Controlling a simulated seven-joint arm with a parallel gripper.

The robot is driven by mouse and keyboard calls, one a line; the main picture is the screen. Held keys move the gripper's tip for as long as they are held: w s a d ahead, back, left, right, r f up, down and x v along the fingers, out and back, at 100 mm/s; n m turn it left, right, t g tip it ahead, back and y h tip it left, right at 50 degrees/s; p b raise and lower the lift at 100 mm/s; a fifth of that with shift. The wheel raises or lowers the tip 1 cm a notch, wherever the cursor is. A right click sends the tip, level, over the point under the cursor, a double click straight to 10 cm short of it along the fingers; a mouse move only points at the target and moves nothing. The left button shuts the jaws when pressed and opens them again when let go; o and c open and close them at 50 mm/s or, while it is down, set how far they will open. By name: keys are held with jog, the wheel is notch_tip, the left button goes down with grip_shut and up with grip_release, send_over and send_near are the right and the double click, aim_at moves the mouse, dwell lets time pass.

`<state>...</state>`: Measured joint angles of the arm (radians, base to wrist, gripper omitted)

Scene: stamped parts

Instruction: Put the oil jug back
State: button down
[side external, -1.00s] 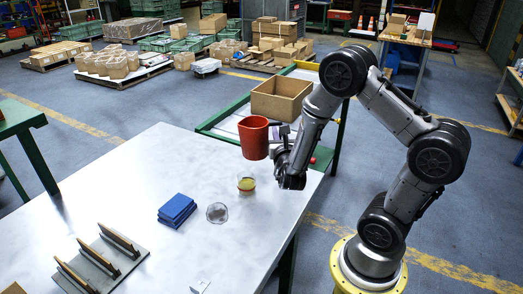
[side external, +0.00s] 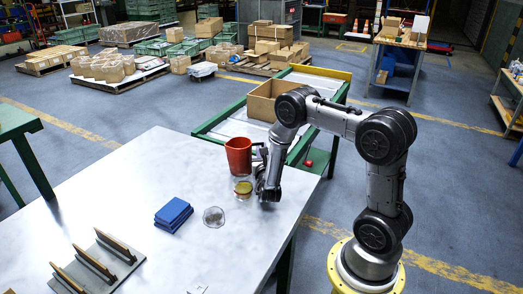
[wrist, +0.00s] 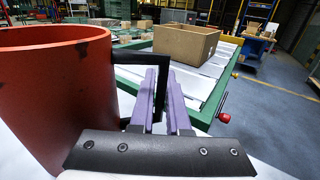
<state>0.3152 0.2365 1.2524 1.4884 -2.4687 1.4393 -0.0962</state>
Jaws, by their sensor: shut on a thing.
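The oil jug (side external: 238,157) is a red cylinder with a black handle, upright at the back right part of the grey table (side external: 130,190). In the wrist view the jug (wrist: 50,95) fills the left side, with dark marks on its rim. My gripper (side external: 261,162) is at the jug's right side, low over the table. Its purple fingers (wrist: 165,78) are shut on the black handle (wrist: 128,58). I cannot tell whether the jug's base touches the table.
A small glass with yellow contents (side external: 243,189) stands just in front of the jug. A clear faceted dish (side external: 214,217), blue stacked pads (side external: 173,214) and a slotted rack (side external: 98,262) are nearer. A cardboard box (side external: 272,100) sits on the conveyor behind.

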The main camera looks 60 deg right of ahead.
jog(key=shift+f, duration=0.25)
jog(key=c, duration=0.9)
grip_release()
